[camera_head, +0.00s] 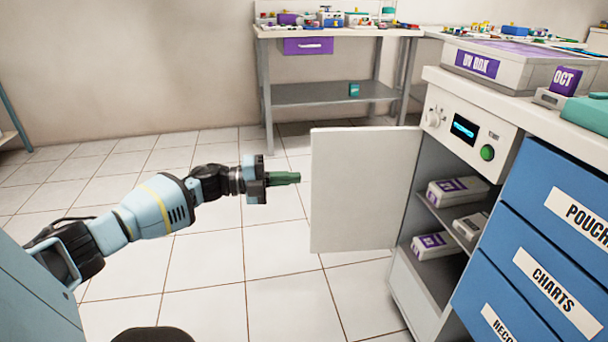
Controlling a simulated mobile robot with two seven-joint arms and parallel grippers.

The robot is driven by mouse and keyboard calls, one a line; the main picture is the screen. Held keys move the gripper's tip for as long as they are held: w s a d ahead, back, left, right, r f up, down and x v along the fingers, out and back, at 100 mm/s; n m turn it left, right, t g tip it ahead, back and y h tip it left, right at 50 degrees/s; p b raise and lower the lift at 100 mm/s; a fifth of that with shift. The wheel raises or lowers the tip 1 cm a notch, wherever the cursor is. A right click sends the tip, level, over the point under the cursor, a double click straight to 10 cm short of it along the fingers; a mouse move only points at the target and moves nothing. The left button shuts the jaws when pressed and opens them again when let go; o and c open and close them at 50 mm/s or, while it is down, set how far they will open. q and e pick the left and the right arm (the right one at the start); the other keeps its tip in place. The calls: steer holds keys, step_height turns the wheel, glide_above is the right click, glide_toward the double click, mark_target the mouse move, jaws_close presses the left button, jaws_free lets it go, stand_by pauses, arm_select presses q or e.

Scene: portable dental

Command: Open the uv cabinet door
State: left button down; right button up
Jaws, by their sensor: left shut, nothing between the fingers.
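The UV cabinet (415,295) is a white unit at the right, with a dial, a lit blue display and a green button on its top panel. Its white door (362,190) stands wide open, swung out to the left. Shelves inside show several white boxes with purple labels (457,190). My left gripper (296,178) is shut and empty. It points right, with its green fingertips a little left of the door's free edge and seemingly apart from it. The handle is not visible. My right gripper is not in view.
Blue drawers (545,240) labelled POUCH and CHARTS stand right of the cabinet. A UV BOX case (500,62) sits on the counter above. A workbench (330,95) with small items stands at the back wall. The tiled floor (200,270) left of the door is clear.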

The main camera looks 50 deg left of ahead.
arm_select(q)
steer(key=shift+s+a+r, duration=0.1)
steer(key=shift+s+a, duration=0.35)
steer(key=shift+a, duration=0.25)
steer(key=shift+s+a, duration=0.45)
steer(key=shift+a, duration=0.3)
steer(key=shift+s+a+r, duration=0.1)
steer(key=shift+s+a, duration=0.35)
steer(key=shift+a, duration=0.25)
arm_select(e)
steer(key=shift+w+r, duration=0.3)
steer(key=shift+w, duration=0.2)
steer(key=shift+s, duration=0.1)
